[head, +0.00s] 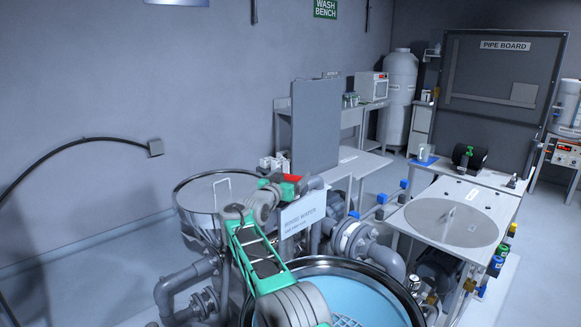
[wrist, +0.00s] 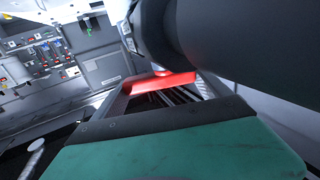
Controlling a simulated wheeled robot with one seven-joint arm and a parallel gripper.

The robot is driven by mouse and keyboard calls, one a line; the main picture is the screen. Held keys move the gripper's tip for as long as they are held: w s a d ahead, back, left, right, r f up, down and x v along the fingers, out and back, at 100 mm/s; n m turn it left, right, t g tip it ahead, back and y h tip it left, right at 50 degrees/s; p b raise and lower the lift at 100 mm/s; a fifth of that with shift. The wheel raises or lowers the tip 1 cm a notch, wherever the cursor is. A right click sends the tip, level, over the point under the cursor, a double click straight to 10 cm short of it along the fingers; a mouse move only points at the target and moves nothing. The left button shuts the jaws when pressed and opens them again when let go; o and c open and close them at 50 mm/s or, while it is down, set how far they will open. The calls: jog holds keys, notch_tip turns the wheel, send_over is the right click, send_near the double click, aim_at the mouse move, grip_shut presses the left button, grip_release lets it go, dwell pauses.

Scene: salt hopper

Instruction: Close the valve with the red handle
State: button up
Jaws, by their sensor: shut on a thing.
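The red handle (head: 292,178) of the valve shows at the end of my arm in the head view, beside a grey pipe elbow (head: 314,183). My gripper (head: 284,187) is shut on this handle. In the wrist view the red handle (wrist: 163,82) lies across the dark frame of my gripper, close under a thick dark pipe (wrist: 235,50). The valve body is mostly hidden by my gripper and the pipe, so I cannot tell how far the valve is turned.
A steel hopper (head: 188,205) stands left of my gripper. An open round tank (head: 400,300) with a pale blue inside is below in front. A white sign (head: 303,214) stands just beneath the handle. Pipes and blue-handled valves (head: 380,198) crowd the right.

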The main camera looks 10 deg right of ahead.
aim_at(289, 177)
jog(key=shift+r+h+p, duration=0.15)
jog(key=shift+h+p, duration=0.15)
jog(key=shift+p, duration=0.1)
jog(key=o, duration=0.9)
jog(key=shift+o, duration=1.4)
jog(key=shift+d, duration=0.15)
jog(key=shift+s+a+b, duration=0.2)
jog(key=shift+a+b, duration=0.15)
jog(key=b+v, duration=0.3)
jog(key=v, duration=0.3)
jog(key=shift+s+a, duration=0.15)
jog(key=shift+s, duration=0.05)
jog(key=shift+s+a, duration=0.15)
jog(key=shift+s, duration=0.2)
